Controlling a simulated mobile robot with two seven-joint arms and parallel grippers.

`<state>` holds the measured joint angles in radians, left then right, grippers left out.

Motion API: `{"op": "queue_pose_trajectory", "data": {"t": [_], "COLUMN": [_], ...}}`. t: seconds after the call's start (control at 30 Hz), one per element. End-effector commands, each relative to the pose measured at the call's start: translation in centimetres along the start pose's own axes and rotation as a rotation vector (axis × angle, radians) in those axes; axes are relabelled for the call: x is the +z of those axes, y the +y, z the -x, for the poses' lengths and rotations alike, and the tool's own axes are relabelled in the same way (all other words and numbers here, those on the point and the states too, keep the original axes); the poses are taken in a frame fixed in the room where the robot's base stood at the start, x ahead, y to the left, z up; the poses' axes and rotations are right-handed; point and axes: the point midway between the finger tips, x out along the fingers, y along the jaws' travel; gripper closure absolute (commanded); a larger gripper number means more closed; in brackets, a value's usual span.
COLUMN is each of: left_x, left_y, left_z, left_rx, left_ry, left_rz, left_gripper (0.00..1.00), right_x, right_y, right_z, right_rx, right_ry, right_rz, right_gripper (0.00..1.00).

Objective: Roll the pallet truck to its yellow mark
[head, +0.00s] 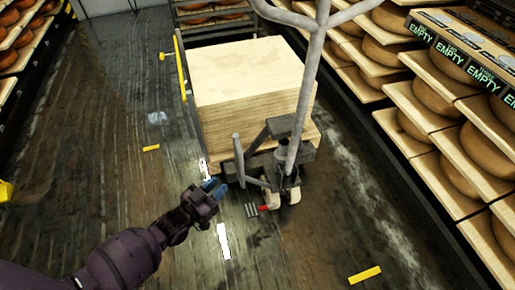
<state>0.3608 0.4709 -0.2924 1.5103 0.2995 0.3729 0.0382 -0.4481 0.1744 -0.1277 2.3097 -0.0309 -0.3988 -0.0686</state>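The pallet truck (291,160) stands in the aisle in the head view. Its grey handle rises toward the top of the picture and its small wheels touch the floor. It carries a tall stack of pale wooden boards (240,75). Two short yellow floor marks show: one (151,148) left of the truck, one (365,274) at the lower right. I cannot tell which is the truck's mark. My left gripper (213,187) is just left of the truck's front, with bluish fingertips close together. Whether it is open or shut is unclear. My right gripper is out of view.
Racks of cheese wheels on boards (430,95) line the right side, with "EMPTY" labels on the upper shelf. Another cheese rack (20,50) stands at the left. A white floor strip (223,241) lies below my gripper. The dark floor on the left is mostly clear.

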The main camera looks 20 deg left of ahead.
Motion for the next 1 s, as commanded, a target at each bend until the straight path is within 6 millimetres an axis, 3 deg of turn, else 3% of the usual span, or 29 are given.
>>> {"op": "queue_pose_trajectory", "data": {"t": [0.27,0.57,0.8,1.0], "left_x": [-0.1,0.1,-0.1,-0.3], "left_y": [-0.1,0.0,-0.1,-0.1], "left_z": [-2.5,-7.2,-10.6,-11.8], "left_rx": [0.001,0.0,0.0,-0.001], "left_ry": [0.033,0.028,0.028,0.029], "left_rz": [0.014,0.015,0.014,0.013], "left_gripper": [0.73,0.73,0.73,0.73], "right_x": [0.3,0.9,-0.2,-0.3], "right_y": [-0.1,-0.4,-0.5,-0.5], "right_z": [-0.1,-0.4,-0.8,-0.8], "right_rx": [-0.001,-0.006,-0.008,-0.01], "right_ry": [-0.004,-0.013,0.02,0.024], "right_rz": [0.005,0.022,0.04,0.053], "right_gripper": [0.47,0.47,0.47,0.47]}}
